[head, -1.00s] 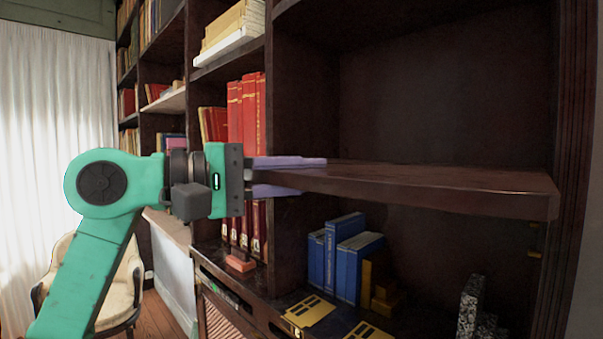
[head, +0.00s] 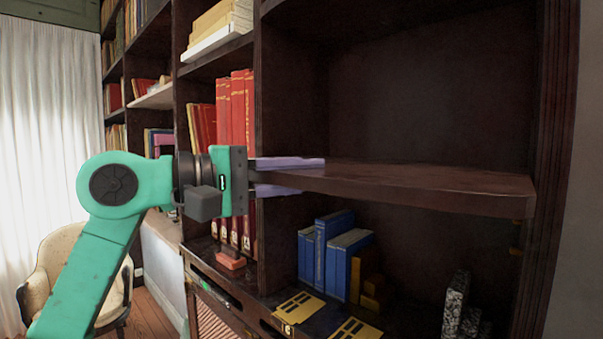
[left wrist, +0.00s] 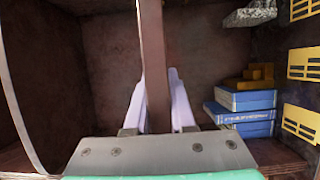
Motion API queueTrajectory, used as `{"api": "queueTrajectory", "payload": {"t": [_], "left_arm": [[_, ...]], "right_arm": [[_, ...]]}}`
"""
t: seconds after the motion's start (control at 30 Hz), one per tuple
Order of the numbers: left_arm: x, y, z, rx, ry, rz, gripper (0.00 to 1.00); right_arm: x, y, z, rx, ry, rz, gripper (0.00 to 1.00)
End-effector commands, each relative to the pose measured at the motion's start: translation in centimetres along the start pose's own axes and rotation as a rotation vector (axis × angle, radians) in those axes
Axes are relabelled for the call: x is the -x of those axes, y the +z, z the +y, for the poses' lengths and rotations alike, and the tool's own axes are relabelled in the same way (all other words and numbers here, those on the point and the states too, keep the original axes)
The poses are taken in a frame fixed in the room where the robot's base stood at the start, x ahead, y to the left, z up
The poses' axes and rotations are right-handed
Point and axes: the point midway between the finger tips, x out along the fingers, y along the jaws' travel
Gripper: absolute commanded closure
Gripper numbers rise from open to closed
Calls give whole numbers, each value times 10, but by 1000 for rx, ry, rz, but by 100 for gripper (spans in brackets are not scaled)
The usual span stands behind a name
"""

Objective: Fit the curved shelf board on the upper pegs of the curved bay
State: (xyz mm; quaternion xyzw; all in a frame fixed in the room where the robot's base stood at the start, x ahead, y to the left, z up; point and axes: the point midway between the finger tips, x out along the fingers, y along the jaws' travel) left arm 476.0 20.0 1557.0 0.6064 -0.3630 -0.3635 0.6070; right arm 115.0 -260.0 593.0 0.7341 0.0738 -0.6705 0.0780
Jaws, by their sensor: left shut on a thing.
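The dark wooden shelf board (head: 430,182) lies roughly level inside the curved bay (head: 430,90), spanning most of its width. My left gripper (head: 312,176) is shut on its left end, with one lavender finger above and one below. In the left wrist view the board (left wrist: 153,50) runs away on edge between the fingers (left wrist: 157,100). A small brass-coloured peg (head: 516,251) shows on the right wall below the board's right end. Whether the board touches its upper pegs cannot be seen. My right gripper is not in view.
Red books (head: 236,120) fill the bay to the left. The space above the board is clear. An armchair (head: 60,265) stands at far left.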

Motion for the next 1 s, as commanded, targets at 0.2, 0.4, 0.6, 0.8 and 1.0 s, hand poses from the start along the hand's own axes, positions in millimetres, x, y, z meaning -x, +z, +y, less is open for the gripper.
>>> {"api": "queueTrajectory", "payload": {"t": [0.2, 0.4, 0.6, 0.8, 1.0], "left_arm": [[-4, -1, 4, -2, 8, -1, 100], [-8, -3, 4, -3, 9, -1, 100], [-12, -4, 4, -3, 9, -1, 100], [-16, -6, 4, -3, 8, 0, 100], [-20, -8, 4, -3, 8, 0, 100]], "right_arm": [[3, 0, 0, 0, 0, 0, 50], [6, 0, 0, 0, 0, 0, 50], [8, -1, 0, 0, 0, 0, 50], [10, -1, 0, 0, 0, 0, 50], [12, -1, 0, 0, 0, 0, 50]]}}
